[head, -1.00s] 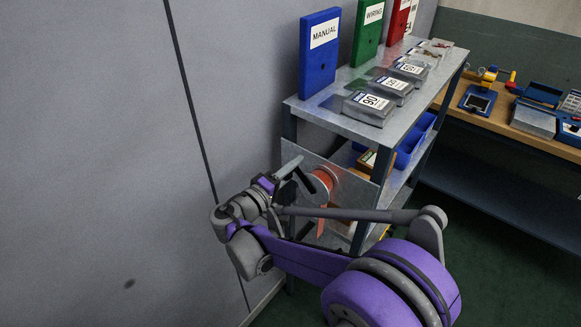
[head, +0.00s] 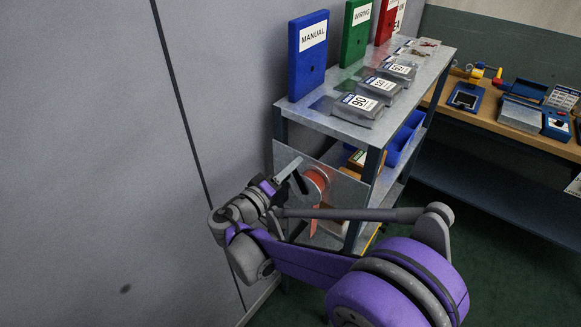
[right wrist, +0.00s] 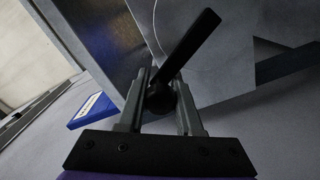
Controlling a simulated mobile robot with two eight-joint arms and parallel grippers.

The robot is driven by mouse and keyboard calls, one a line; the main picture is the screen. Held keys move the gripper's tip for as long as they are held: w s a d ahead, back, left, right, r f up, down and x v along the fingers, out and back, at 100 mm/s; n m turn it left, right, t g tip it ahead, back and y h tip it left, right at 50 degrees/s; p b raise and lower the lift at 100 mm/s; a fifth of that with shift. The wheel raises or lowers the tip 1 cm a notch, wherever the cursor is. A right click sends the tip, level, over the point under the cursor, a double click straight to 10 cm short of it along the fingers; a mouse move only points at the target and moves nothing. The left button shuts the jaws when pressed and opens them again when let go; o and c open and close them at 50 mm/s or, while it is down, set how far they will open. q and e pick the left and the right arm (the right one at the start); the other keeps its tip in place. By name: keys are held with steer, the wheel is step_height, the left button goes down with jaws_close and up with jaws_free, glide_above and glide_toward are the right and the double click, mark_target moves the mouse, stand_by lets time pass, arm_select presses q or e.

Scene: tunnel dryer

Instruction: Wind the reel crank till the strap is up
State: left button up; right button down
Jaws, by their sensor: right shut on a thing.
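The reel (head: 320,180), with an orange-red band, sits on a grey plate at the near end of the shelf cart. Its black crank (head: 300,183) slants down to the right in the head view. A strip of orange strap (head: 315,226) shows below the reel; its lower end is hard to make out. My right gripper (head: 291,168) is shut on the crank's grip. In the right wrist view the black crank (right wrist: 190,46) runs up to the right from its rounded grip between my fingers (right wrist: 160,98). My left gripper is not in view.
The cart (head: 340,127) carries blue, green and red binders and several grey boxes on top. A blank grey wall (head: 90,150) stands close on the left. A workbench (head: 490,120) with tools stands at the right, with dark green floor in front.

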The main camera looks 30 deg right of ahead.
steer(key=shift+s, duration=0.1)
steer(key=c, duration=0.6)
jaws_free()
steer(key=shift+s+a, duration=0.1)
steer(key=shift+a, duration=0.4)
steer(key=b+v, duration=0.1)
steer(key=v, duration=0.8)
steer(key=shift+s+a, duration=0.2)
steer(key=shift+a, duration=0.15)
